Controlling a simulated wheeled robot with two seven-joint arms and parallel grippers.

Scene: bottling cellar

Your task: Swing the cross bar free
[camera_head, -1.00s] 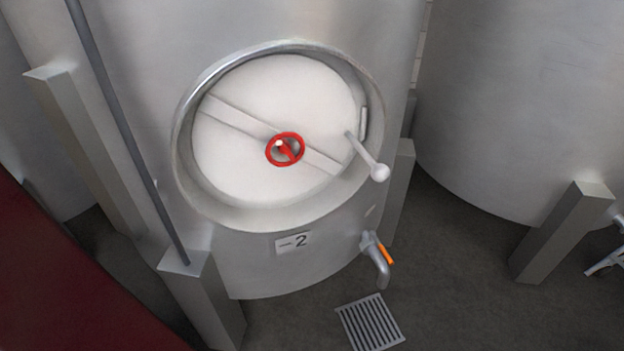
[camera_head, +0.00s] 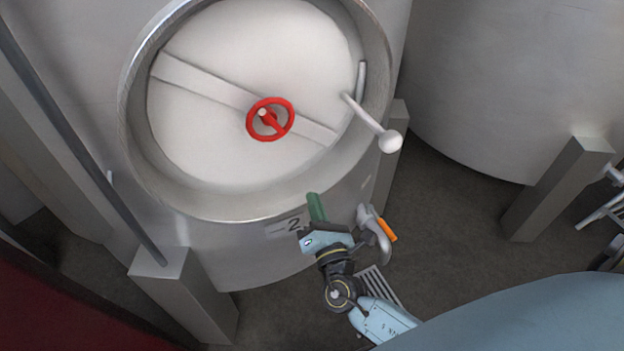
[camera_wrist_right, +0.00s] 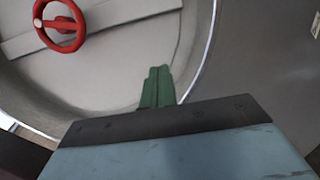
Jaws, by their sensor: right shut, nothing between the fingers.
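The cross bar (camera_head: 210,86) is a flat grey bar lying slantwise across the round pale hatch door (camera_head: 230,160), from upper left to lower right. A red handwheel (camera_head: 270,119) sits at its middle. In the right wrist view the cross bar (camera_wrist_right: 110,14) and the red handwheel (camera_wrist_right: 61,26) show at the upper left. A lever with a white ball end (camera_head: 389,141) sticks out at the door's right side. My right gripper (camera_head: 315,198), with green fingers, is shut and empty below the hatch rim, apart from the bar and wheel. Its fingers (camera_wrist_right: 158,86) also show in the right wrist view. My left gripper is not in view.
The hatch has a raised metal rim (camera_head: 240,213). Below it are a plate marked 2 (camera_head: 287,226) and a tap with an orange handle (camera_head: 386,229), close to my right gripper. A tank leg (camera_head: 180,295) stands at the lower left. Another tank (camera_head: 500,90) stands at right.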

